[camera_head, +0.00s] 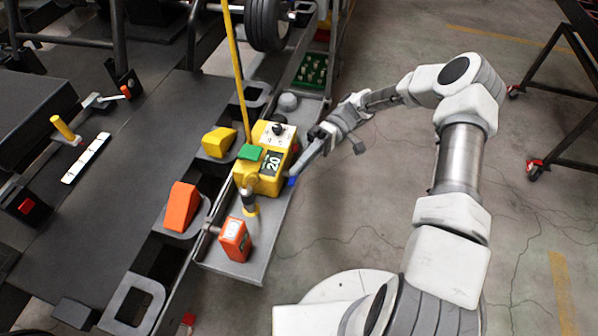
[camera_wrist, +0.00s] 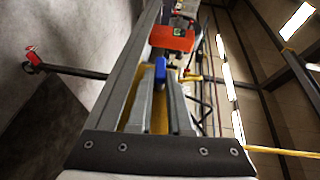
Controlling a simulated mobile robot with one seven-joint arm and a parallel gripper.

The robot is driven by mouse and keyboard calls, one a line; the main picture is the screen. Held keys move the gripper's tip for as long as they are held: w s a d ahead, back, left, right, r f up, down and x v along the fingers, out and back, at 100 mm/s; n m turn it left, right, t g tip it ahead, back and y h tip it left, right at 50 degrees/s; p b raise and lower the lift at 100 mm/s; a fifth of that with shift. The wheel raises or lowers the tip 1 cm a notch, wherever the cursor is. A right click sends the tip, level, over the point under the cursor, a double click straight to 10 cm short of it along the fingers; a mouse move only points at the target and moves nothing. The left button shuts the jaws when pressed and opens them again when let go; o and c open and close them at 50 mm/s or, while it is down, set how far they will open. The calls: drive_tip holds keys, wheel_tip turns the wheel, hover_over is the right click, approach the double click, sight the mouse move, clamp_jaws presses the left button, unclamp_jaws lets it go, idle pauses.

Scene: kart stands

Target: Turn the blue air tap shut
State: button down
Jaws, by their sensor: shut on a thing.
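The blue air tap (camera_head: 292,181) is a small blue handle at the lower right side of a yellow box (camera_head: 248,178) marked 20. In the wrist view the blue tap (camera_wrist: 160,72) shows between my fingers, near their far ends. My gripper (camera_head: 296,172) reaches in from the right, its fingers slanting down to the tap. It is shut on the tap. The fingers (camera_wrist: 150,95) hide part of the tap and its mount, so its exact turn angle is hard to tell.
An orange box (camera_head: 235,240) stands on the grey shelf near the yellow box. A yellow pole (camera_head: 236,75) rises behind it. Orange (camera_head: 181,207) and yellow (camera_head: 218,142) blocks sit at the left. Open concrete floor (camera_head: 330,225) lies to the right.

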drive_tip(key=shift+f+g+y+b, duration=0.2)
drive_tip(key=shift+g+y+b, duration=0.2)
drive_tip(key=shift+b, duration=0.05)
drive_tip(key=shift+r+m, duration=0.1)
drive_tip(key=shift+m, duration=0.2)
drive_tip(key=c, duration=0.8)
unclamp_jaws()
drive_tip(key=shift+c, duration=0.2)
drive_tip(key=shift+g, duration=0.3)
